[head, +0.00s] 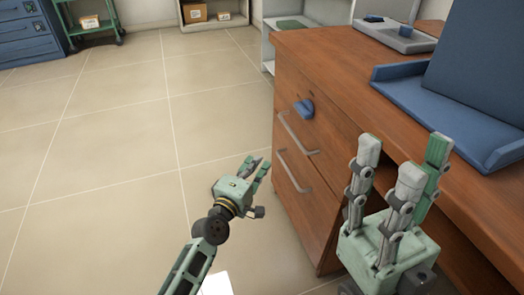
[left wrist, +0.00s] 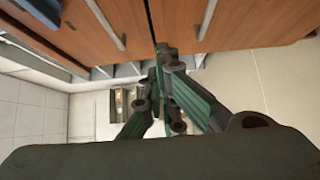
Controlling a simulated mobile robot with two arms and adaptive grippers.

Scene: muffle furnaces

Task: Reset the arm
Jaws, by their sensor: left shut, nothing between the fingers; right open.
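My left gripper (head: 258,166) is low over the floor, just left of the wooden desk's drawer fronts. Its fingers are shut with nothing seen between them. The left wrist view shows its fingers (left wrist: 165,62) close together beside the drawer fronts. My right gripper (head: 405,160) is open and empty, with its fingers spread and pointing up. It is in front of the desk's near edge and hides part of it.
The wooden desk (head: 330,75) has drawers with grey handles (head: 296,172) and a blue piece (head: 303,108) on its front. A blue stand (head: 450,110) and a grey device (head: 395,35) are on top. A blue cabinet (head: 28,40) stands far left.

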